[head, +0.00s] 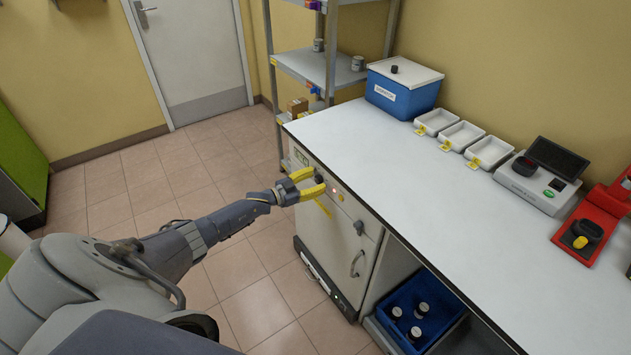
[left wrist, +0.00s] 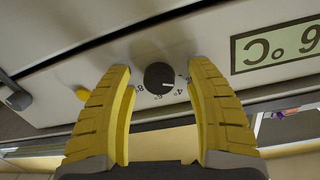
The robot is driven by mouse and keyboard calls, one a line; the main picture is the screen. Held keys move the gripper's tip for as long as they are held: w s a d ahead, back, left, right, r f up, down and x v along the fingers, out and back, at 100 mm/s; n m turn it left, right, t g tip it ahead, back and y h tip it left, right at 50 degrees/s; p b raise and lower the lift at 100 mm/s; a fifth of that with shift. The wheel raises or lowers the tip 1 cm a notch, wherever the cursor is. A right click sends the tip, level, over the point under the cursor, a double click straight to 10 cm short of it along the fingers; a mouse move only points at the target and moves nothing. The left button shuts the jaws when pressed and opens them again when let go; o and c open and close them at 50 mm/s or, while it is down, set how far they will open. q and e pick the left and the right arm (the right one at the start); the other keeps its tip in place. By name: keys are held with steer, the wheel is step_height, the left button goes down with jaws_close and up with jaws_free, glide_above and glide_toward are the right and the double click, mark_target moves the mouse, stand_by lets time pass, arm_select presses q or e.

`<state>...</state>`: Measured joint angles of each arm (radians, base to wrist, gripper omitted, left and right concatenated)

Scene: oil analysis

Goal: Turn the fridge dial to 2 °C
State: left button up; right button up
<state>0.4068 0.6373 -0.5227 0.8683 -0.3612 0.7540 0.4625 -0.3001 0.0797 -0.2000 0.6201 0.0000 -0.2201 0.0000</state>
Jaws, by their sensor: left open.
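The fridge (head: 340,240) stands under the bench, with a small dark dial on its upper front panel. In the left wrist view the dial (left wrist: 158,77) is a round black knob with small numerals around it, seen upside down. My left gripper (head: 317,180) is open at the panel. In the left wrist view its yellow fingers (left wrist: 160,72) lie on either side of the dial, with gaps visible. The fridge display (left wrist: 278,48) shows °C upside down, its digit cut by the frame edge. The dial's exact pointer setting is unclear. My right gripper is not in view.
A yellow part (left wrist: 83,91) projects from the panel beside the dial. The white bench (head: 430,210) overhangs the fridge and holds a blue cooler box (head: 403,98), white trays and instruments. The floor left of the fridge is clear.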

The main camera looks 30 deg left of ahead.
arm_select(q)
steer(key=shift+s, duration=0.1)
steer(key=v, duration=1.2)
stand_by(0.4)
